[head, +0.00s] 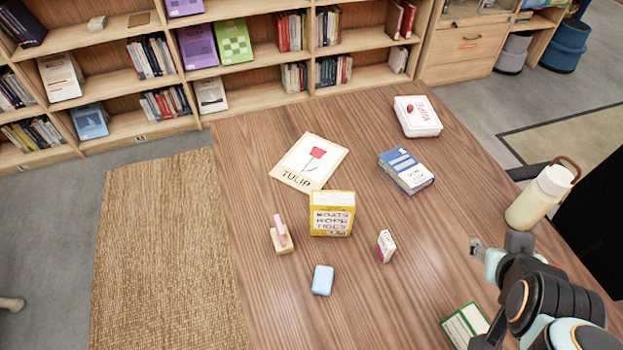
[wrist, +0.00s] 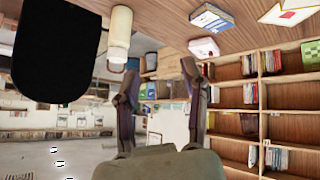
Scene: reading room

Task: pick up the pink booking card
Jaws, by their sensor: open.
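A thin pink card (head: 280,229) stands upright in a small wooden block (head: 282,242) on the table, left of the yellow box. I take it to be the booking card; any writing on it is too small to read. My gripper (head: 484,250) is at the right side of the table, well to the right of the card. In the wrist view my gripper (wrist: 160,85) is open, with nothing between its fingers. The card does not show in the wrist view.
Near the card are a yellow box (head: 332,214), a light blue block (head: 322,280), a small white-and-pink box (head: 385,246) and a tulip sheet (head: 310,160). A blue book (head: 406,170), white case (head: 417,117) and bottle (head: 540,198) stand farther off. The table's (head: 262,310) front left is clear.

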